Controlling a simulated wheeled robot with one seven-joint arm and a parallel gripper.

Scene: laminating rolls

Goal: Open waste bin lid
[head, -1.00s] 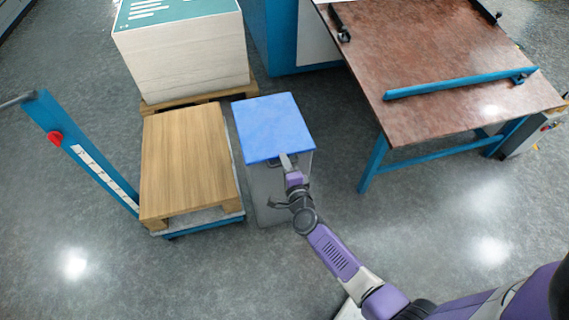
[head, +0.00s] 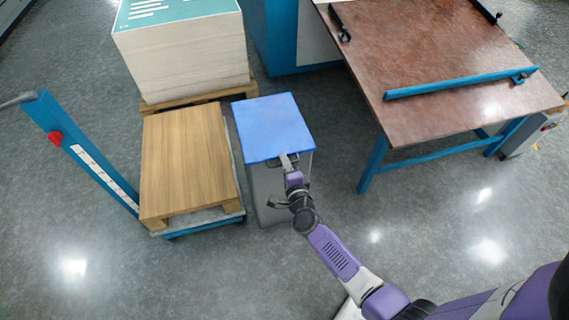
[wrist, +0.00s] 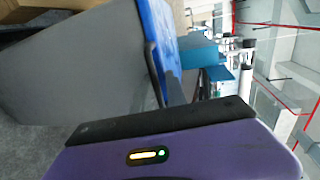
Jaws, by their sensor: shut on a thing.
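The waste bin (head: 266,190) is a grey box standing on the floor, with a flat blue lid (head: 270,127) that lies closed on top. My gripper (head: 288,161) is at the front edge of the lid and is shut on the dark lid handle. In the wrist view the blue lid (wrist: 158,35) shows edge-on, with the black handle (wrist: 152,72) beside it and the grey bin wall (wrist: 85,65) to the left. The fingertips are mostly hidden in the wrist view.
A lift cart (head: 95,160) with a wooden pallet load (head: 185,160) stands close at the bin's left. A tall paper stack (head: 185,60) is behind it. A brown-topped table (head: 440,70) with a blue bar is at the right. Floor in front is clear.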

